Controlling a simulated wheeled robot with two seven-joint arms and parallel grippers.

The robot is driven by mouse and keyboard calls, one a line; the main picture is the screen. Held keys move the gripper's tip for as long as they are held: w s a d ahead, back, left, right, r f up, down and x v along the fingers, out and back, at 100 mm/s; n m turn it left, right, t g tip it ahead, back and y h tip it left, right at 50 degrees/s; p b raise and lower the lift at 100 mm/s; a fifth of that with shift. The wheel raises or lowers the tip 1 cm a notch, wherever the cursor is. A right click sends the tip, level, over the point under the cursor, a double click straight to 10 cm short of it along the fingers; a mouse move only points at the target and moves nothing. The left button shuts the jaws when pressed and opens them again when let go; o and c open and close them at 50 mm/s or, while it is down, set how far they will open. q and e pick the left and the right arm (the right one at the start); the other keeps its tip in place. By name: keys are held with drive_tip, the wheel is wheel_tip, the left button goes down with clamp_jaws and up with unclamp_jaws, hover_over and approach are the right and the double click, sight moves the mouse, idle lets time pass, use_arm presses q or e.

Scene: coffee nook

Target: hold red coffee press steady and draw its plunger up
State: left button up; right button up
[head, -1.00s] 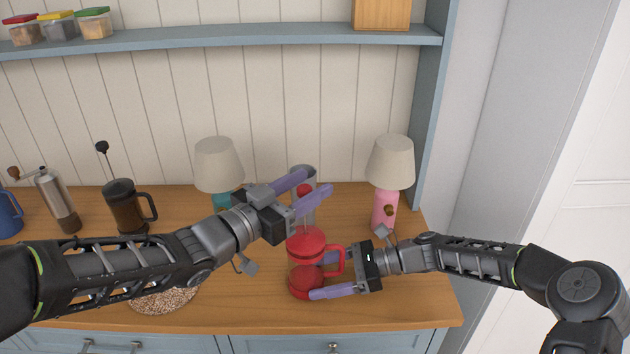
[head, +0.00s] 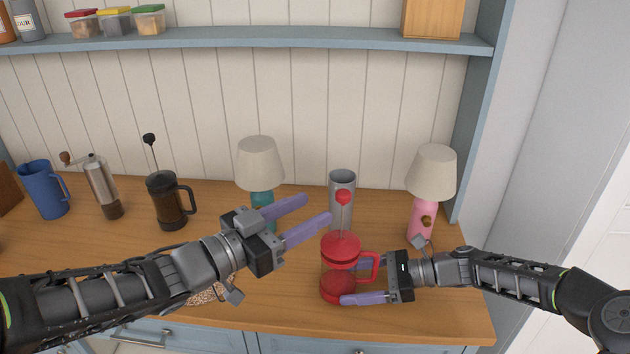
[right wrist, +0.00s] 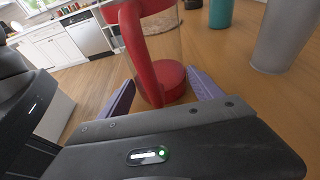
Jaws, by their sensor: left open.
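The red coffee press (head: 340,248) stands upright on the wooden counter, with a clear body and red lid, base and handle. Its red plunger knob (head: 343,197) stands well above the lid on a thin rod. My right gripper (head: 364,282) has its fingers on both sides of the press's lower body and appears shut on it; the press also shows between the fingers in the right wrist view (right wrist: 160,85). My left gripper (head: 318,210) is open and empty, left of the knob and apart from it.
A grey metal cup (head: 341,190) stands close behind the press. A teal lamp (head: 261,165) is behind my left gripper and a pink lamp (head: 431,175) at the right. A dark coffee press (head: 166,200), grinder (head: 102,185) and blue mug (head: 43,188) stand left.

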drive_tip(key=o, duration=0.5)
drive_tip(key=shift+c, duration=0.2)
drive_tip(key=shift+d, duration=0.1)
drive_tip(key=v, duration=1.1)
drive_tip(key=shift+d+r, duration=0.15)
drive_tip(key=shift+d, duration=0.25)
